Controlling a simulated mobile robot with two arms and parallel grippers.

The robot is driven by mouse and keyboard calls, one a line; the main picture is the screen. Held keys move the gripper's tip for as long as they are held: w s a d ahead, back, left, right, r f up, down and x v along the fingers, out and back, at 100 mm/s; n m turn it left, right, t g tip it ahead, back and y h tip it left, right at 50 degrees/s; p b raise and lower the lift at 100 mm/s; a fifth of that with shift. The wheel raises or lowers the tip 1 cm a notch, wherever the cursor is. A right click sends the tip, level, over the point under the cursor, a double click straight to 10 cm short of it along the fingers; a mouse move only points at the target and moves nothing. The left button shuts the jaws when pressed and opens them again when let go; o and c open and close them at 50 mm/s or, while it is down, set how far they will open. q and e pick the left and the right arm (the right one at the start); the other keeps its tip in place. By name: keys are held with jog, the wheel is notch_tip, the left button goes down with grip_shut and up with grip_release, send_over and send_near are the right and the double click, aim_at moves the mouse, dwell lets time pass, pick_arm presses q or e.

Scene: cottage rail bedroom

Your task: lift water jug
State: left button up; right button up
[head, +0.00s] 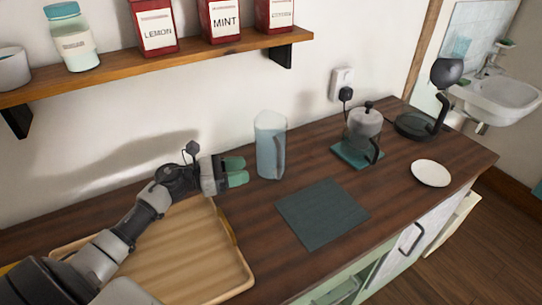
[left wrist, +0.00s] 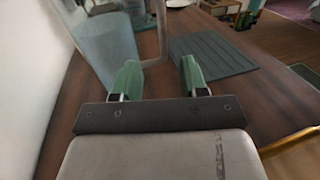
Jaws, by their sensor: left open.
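The water jug (head: 268,150) is a clear, bluish upright pitcher with its handle on the right side. It stands on the dark wooden counter close to the wall. My left gripper (head: 236,171), with green fingertips, is open just left of the jug and low over the counter. In the left wrist view the jug (left wrist: 105,45) stands ahead and to the left, with its handle (left wrist: 161,35) ahead of the gap between the open fingers (left wrist: 160,78). Nothing is between the fingers. My right gripper is not in view.
A wooden tray (head: 245,272) lies below my left arm. A dark teal mat (head: 322,213) lies right of the jug.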

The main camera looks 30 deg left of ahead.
aim_at(279, 174)
pick_arm(q)
jog(key=p+x, duration=0.4)
jog(key=x, duration=0.6)
jog(key=shift+w+d, duration=0.1)
jog(key=shift+d, duration=0.35)
jog(key=shift+a, duration=0.1)
jog(key=shift+c, duration=0.9)
grip_shut()
jog(key=shift+r, duration=0.2)
